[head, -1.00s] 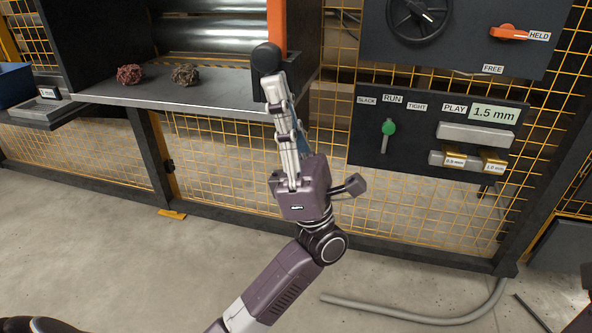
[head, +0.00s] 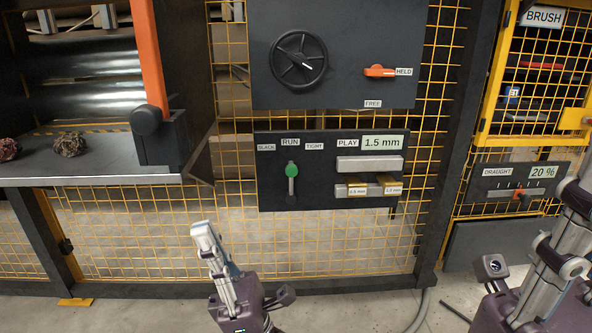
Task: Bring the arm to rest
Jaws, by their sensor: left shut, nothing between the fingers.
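My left gripper (head: 203,232) is low in the middle of the head view, pointing up in front of the yellow mesh. Its fingers are together with nothing between them. It is apart from the orange lever (head: 149,60) and from the control panel (head: 270,185) above it to the right. My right gripper (head: 577,200) is at the right edge, partly cut off by the frame. Whether its fingers are open or shut does not show clearly.
The green-knobbed lever (head: 291,170) stands under RUN. Above are a black handwheel (head: 299,60) and an orange handle (head: 379,71) at HELD. A grey shelf (head: 110,170) with two dark clumps is at left. A draught panel (head: 490,184) reads 20 %. Floor shows below.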

